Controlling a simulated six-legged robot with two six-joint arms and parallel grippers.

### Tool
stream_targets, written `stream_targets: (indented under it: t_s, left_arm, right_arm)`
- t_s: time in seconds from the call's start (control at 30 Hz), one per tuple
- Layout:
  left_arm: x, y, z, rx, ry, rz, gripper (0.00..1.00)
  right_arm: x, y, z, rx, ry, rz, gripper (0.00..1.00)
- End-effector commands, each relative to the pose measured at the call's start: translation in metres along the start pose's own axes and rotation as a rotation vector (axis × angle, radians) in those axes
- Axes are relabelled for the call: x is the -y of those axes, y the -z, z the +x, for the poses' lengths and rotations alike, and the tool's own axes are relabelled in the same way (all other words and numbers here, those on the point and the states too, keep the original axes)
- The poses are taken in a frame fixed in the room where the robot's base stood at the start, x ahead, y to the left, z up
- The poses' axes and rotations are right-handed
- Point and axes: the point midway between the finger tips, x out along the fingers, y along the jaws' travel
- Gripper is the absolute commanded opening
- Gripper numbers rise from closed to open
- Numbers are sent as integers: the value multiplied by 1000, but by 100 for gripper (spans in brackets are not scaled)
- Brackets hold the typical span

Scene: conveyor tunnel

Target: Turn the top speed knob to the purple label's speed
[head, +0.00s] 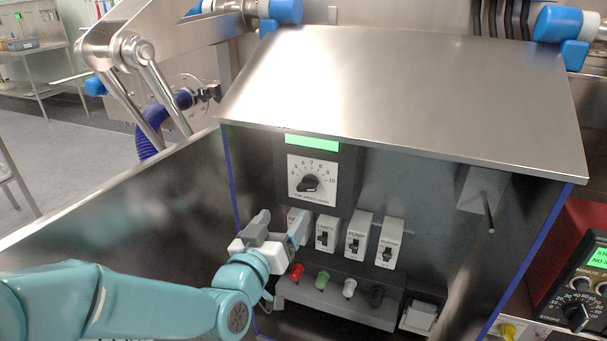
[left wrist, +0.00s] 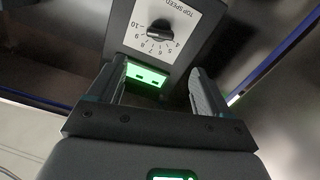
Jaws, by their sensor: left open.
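The top speed knob (head: 310,183) is a black knob on a white square dial plate with numbers from 4 to 10, inside the open control box. I cannot read its exact setting. In the left wrist view the knob (left wrist: 160,32) appears upside down, beyond the fingertips, with a lit green display (left wrist: 146,74) between the fingers. My left gripper (head: 281,225) is open and empty, below and left of the knob, in front of the row of switches. Its fingers (left wrist: 158,78) do not touch the knob. I see no purple label. My right gripper is out of view.
A steel lid (head: 405,95) overhangs the panel. Below the dial are white switches (head: 357,235) and a ledge with red, green, white and black knobs (head: 322,279). A metal rod (head: 489,212) sticks out at right.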

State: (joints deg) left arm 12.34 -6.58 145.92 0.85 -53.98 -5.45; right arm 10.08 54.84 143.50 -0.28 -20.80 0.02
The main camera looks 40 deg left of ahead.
Motion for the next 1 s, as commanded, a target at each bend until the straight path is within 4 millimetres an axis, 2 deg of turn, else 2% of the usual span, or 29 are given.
stream_targets:
  t_s: [0.03, 0.13, 0.2, 0.4, 0.6, 0.73, 1.0]
  left_arm:
    - [-2, 7, 5, 9, 1, -1, 79]
    - [-2, 4, 13, 7, -4, -8, 79]
    - [0, -2, 33, 1, -5, -8, 79]
    - [-1, -2, 79, 1, -6, -7, 79]
    - [-1, -1, 109, 0, -5, -7, 79]
    - [-1, -2, 117, 1, -5, -7, 79]
    - [-1, -1, 119, 1, -5, -6, 79]
  right_arm:
    - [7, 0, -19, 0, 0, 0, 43]
    - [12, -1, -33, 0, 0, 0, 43]
    - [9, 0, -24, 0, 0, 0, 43]
    - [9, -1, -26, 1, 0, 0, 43]
    - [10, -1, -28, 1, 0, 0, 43]
    - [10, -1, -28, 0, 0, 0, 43]
    - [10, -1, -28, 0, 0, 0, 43]
